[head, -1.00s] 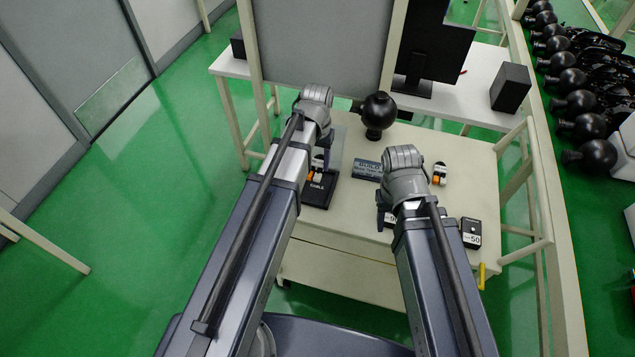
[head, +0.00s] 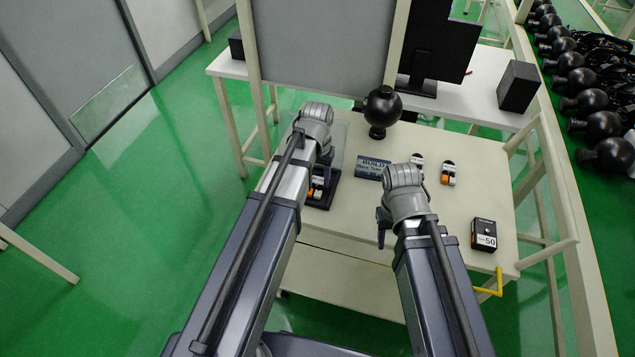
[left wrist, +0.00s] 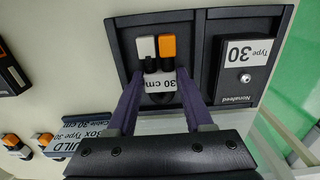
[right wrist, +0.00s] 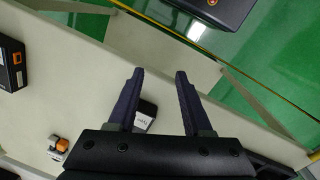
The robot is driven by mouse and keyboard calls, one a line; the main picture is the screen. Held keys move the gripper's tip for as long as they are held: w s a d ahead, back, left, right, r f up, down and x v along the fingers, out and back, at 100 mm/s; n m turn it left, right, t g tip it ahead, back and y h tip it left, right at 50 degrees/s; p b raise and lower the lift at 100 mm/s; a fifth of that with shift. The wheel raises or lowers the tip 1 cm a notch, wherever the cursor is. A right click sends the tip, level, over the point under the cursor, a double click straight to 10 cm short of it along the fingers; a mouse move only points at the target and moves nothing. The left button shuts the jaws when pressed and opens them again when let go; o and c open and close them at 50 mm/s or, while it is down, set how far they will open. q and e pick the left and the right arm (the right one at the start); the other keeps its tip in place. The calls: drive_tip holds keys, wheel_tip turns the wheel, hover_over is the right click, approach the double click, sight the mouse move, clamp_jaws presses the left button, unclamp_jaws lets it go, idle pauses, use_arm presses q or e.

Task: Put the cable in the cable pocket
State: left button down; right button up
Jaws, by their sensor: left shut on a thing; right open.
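The cable (left wrist: 167,55) has one white and one orange plug and a "30 cm" label. It is inside the left pocket of a black tray (left wrist: 122,55) in the left wrist view. My left gripper (left wrist: 160,80) is shut on the cable at its label. How deep the cable sits is hard to tell. The tray also shows in the head view (head: 322,203), partly behind my left arm. A "Type 30" box (left wrist: 238,75) lies in the right compartment. My right gripper (right wrist: 158,80) is open over the table, apart from the tray.
The blue BUILD sign (head: 373,168) stands right of the tray. Two other cables (head: 417,161) (head: 448,174) and a "50" box (head: 484,236) are on the table (head: 450,215). A black sphere (head: 382,107) stands at the back. A white-labelled thing (right wrist: 146,118) is partly behind my right finger.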

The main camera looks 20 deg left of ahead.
sight(317, 181)
use_arm(q)
drive_tip(key=c, duration=0.6)
unclamp_jaws()
drive_tip(key=shift+f, duration=0.1)
wheel_tip(317, 181, up, 12)
drive_tip(key=r+p, duration=0.1)
drive_tip(key=p, duration=1.1)
drive_tip(key=s+d+m, duration=0.1)
drive_tip(key=s+d, duration=0.2)
drive_tip(key=s, duration=0.1)
drive_tip(key=s+d+m, duration=0.1)
drive_tip(key=s+d, duration=0.3)
drive_tip(key=s, duration=0.1)
drive_tip(key=s+d+m+y, duration=0.1)
drive_tip(key=s+d, duration=0.2)
drive_tip(key=s, duration=0.2)
drive_tip(key=shift+s+d+f, duration=0.15)
drive_tip(key=shift+d+f, duration=0.1)
